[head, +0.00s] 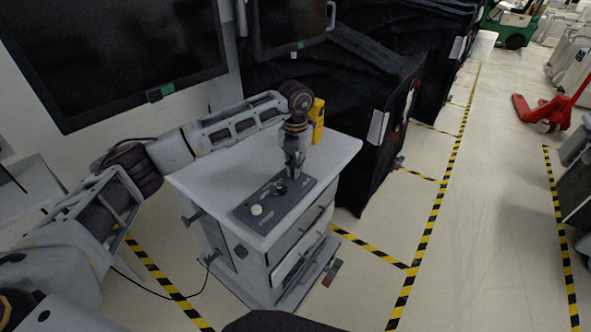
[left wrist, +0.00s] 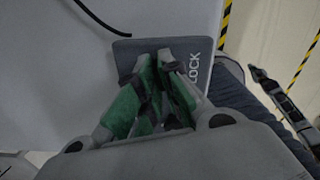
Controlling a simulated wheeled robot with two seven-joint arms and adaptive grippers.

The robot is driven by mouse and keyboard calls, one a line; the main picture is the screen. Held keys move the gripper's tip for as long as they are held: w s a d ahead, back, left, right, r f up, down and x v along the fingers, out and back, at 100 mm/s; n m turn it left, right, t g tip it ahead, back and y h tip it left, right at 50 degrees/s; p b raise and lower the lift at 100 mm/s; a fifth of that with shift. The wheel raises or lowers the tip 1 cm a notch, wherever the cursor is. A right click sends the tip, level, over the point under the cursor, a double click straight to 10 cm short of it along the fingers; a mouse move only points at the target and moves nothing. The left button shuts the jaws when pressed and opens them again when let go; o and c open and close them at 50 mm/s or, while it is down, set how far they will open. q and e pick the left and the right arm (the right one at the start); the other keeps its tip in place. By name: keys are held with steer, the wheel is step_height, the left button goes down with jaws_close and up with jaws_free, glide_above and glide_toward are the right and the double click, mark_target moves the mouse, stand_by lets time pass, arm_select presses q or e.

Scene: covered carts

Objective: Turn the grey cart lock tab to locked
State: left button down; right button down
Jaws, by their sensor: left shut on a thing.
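The grey cart (head: 330,156) stands in front of me, with a dark control panel (head: 288,205) on its top. The panel also shows in the left wrist view, with the word LOCK (left wrist: 194,66) beside the fingers. My left gripper (head: 297,172) points down at the panel's far end, its fingers close together. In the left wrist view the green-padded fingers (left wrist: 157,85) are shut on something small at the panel. The lock tab is hidden between and behind the fingers, so I cannot see its angle. My right gripper does not show in the head view.
A pale round knob (head: 256,210) and a dark round part (head: 280,188) sit on the panel near the gripper. Black covered carts (head: 375,110) stand behind to the right. A dark screen (head: 110,50) is at the upper left.

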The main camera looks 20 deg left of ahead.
arm_select(q)
steer(key=shift+m+b, duration=0.4)
steer(key=shift+m, duration=0.9)
steer(key=shift+r, duration=0.1)
steer(key=c, duration=1.6)
jaws_free()
step_height(320, 180, up, 12)
